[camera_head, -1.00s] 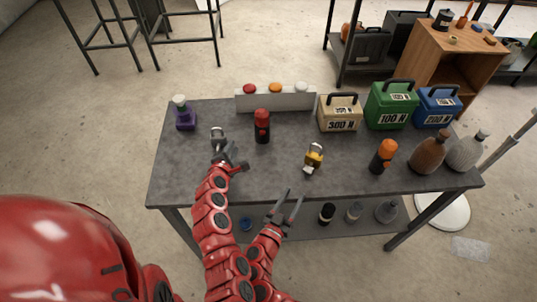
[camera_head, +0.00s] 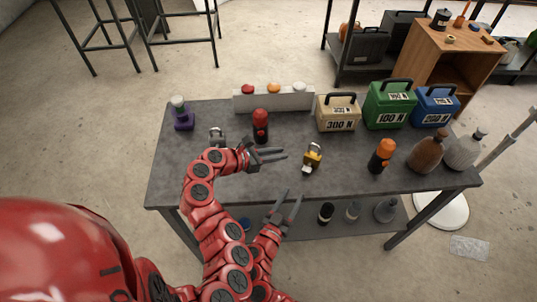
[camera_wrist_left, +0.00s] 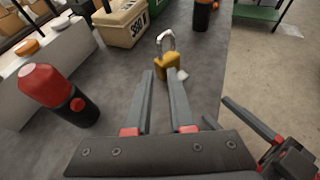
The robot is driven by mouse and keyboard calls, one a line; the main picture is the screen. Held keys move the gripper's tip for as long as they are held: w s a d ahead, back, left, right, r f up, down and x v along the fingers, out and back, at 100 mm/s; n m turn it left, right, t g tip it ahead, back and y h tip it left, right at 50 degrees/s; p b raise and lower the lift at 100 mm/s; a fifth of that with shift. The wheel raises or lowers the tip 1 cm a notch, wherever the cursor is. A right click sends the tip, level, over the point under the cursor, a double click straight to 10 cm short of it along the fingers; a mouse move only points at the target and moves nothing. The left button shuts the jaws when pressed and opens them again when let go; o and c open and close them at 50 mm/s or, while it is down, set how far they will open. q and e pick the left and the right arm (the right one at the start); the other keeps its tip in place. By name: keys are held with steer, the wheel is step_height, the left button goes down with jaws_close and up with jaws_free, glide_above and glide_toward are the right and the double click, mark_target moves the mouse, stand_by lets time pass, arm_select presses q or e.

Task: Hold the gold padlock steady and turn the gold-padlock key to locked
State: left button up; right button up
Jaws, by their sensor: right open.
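The gold padlock (camera_head: 312,156) with a grey shackle stands on the grey table, right of the middle. A small pale piece, perhaps its key (camera_head: 306,169), shows at its near side; its turn position is too small to tell. In the left wrist view the padlock (camera_wrist_left: 171,68) is just beyond the fingertips. My left gripper (camera_head: 285,153) is open and empty, pointing right toward the padlock, apart from it. In the left wrist view its fingers (camera_wrist_left: 161,82) are spread. My right gripper (camera_head: 293,195) is open and empty at the table's front edge, below and left of the padlock.
A red-topped black bottle (camera_head: 260,126) stands just behind my left gripper. A grey padlock (camera_head: 217,137) is left of it. A white button panel (camera_head: 274,101), weight boxes (camera_head: 338,113) and an orange-topped bottle (camera_head: 381,155) surround the padlock. The table between gripper and padlock is clear.

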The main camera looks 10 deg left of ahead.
mark_target(309, 153)
arm_select(q)
steer(key=x, duration=1.3)
steer(key=shift+w+d+f, duration=0.15)
steer(key=shift+d+f, duration=0.05)
steer(key=shift+f, duration=0.1)
jaws_close()
stand_by(0.8)
